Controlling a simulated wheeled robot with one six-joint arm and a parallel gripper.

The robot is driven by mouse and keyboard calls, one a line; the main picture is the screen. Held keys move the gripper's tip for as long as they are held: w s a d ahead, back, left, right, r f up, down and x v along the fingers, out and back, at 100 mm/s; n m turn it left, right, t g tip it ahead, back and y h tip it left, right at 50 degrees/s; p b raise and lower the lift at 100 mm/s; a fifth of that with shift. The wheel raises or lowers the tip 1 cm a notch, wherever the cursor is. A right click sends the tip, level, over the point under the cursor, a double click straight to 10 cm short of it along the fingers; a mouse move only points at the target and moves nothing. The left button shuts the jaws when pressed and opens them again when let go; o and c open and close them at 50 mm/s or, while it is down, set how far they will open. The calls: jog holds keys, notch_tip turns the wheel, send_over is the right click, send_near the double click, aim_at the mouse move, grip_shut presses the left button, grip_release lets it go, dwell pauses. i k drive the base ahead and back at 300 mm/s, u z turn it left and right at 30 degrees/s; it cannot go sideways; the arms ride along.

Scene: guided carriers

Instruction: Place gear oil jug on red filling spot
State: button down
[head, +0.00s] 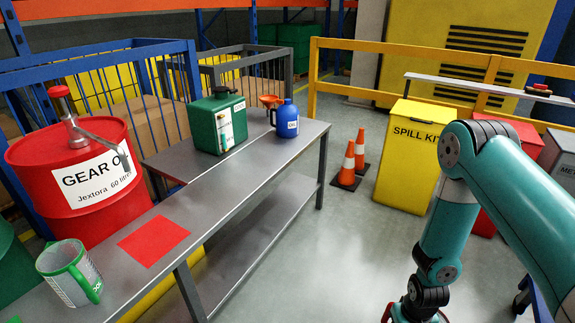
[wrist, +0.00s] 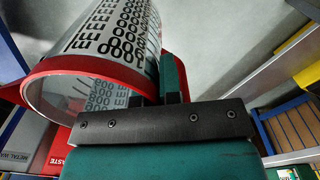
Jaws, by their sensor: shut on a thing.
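A clear measuring jug with a red rim and black printed scale (wrist: 108,40) fills the upper left of the wrist view. My gripper (wrist: 172,97) is shut on it at its side; the exact grip is partly hidden. In the head view only a bit of red (head: 388,313) shows beside my gripper at the bottom edge. The red filling spot (head: 153,240) is a flat red square on the grey bench at the left, bare, and well apart from my gripper. A red gear oil drum (head: 85,185) with a pump stands behind the bench.
A green-handled jug (head: 70,273) stands left of the red spot. A green canister (head: 217,120), a blue jug (head: 286,120) and an orange funnel (head: 268,100) stand farther along the bench (head: 250,165). Orange cones (head: 346,165) and a yellow spill kit bin (head: 408,160) stand beyond open floor.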

aim_at(149, 242)
jog(key=z, duration=0.5)
jog(key=i, duration=1.6)
jog(key=u, duration=0.35)
